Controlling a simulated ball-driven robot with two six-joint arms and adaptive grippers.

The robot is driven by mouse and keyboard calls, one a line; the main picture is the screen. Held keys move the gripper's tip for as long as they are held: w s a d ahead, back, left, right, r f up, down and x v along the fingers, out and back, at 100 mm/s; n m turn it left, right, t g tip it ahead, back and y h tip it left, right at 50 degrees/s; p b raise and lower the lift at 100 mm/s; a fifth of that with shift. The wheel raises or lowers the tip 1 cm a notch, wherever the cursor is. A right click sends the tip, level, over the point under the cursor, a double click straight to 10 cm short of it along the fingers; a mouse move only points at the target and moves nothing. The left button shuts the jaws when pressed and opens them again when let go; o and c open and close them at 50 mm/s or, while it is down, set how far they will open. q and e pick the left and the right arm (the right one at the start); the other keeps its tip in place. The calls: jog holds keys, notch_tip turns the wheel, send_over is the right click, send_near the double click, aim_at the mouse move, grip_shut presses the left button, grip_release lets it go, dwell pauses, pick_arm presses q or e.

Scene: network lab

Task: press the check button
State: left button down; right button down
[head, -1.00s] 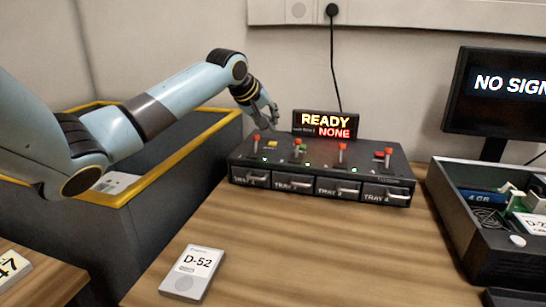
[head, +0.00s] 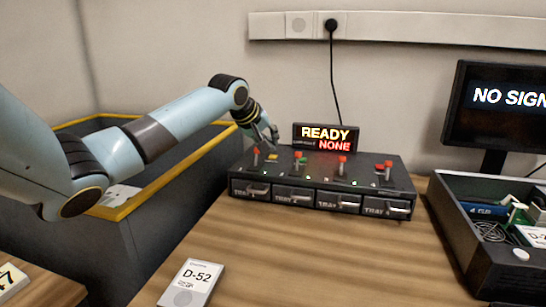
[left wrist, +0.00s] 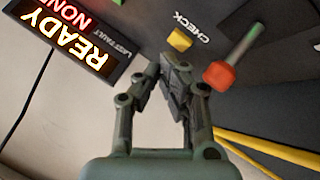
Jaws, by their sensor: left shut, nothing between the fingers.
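The check button is a small yellow square (left wrist: 180,39) beside the word CHECK on the black top of the device in the left wrist view. In the head view the yellow button (head: 272,157) sits at the device's back left. My left gripper (left wrist: 172,66) is shut and empty, its fingertips just short of the button in the picture; I cannot tell whether they touch it. In the head view the left gripper (head: 268,140) is over the device's back left corner. The lit sign (head: 326,138) reads READY and NONE. My right gripper is not in view.
A red-tipped lever (left wrist: 222,72) stands close beside the gripper. More red-tipped levers (head: 343,162) stand along the device (head: 320,180), above its labelled trays. A yellow-rimmed bin (head: 150,195) is left, a black parts box (head: 478,235) right. A D-52 card (head: 190,283) lies in front.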

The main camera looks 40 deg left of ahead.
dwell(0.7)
pick_arm(q)
jog(key=shift+f+p, duration=0.35)
jog(key=shift+f, duration=0.05)
